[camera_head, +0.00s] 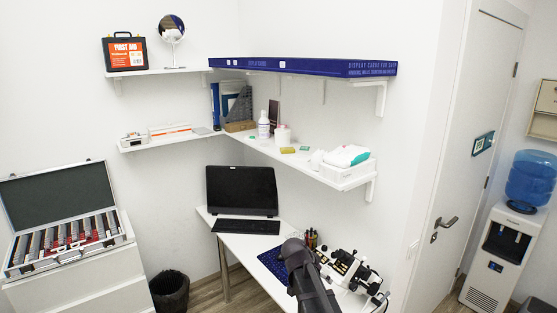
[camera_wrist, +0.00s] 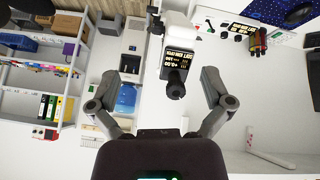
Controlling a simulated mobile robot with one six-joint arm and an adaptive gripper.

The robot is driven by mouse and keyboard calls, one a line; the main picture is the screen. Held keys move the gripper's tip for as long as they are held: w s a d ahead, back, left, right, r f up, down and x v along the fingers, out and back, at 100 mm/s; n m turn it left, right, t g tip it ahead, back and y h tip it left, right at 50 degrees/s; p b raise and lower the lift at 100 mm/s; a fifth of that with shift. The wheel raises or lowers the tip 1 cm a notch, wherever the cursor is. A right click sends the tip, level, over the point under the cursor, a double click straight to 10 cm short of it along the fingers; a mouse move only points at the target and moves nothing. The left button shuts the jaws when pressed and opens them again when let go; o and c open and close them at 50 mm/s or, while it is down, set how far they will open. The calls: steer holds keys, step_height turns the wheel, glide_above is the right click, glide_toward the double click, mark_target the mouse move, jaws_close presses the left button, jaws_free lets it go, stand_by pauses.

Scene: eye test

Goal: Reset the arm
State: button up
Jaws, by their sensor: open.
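My gripper (camera_wrist: 160,84) shows in the wrist view with its two grey fingers spread wide apart and nothing held between them. A white device with a black label and a black knob (camera_wrist: 175,82) appears between the fingers in that view; I cannot tell its distance from them. In the head view my dark arm (camera_head: 308,278) rises from the bottom edge over the white desk, in front of the desk's right part. My fingertips cannot be made out in the head view.
A white optical instrument (camera_head: 350,272) stands on the desk (camera_head: 240,243) close right of my arm. A monitor (camera_head: 241,190) and keyboard (camera_head: 247,226) lie left. Wall shelves (camera_head: 325,175) hang above. An open lens case (camera_head: 68,240) is far left; a water cooler (camera_head: 505,250) stands right.

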steer(key=s+d+f+n+g+y+b, duration=0.1)
steer(key=s+f+n+g+y+b, duration=0.1)
steer(key=s+f, duration=0.4)
steer(key=s+d+f+n+g+y+b, duration=0.1)
steer(key=s+f+n+y+b, duration=0.3)
steer(key=s, duration=0.8)
step_height(320, 180, down, 3)
steer(key=d+n+b, duration=0.1)
steer(key=n+b, duration=0.1)
steer(key=shift+s+g+b, duration=0.35)
steer(key=shift+s+g, duration=0.05)
steer(key=shift+d, duration=0.1)
steer(key=c, duration=0.6)
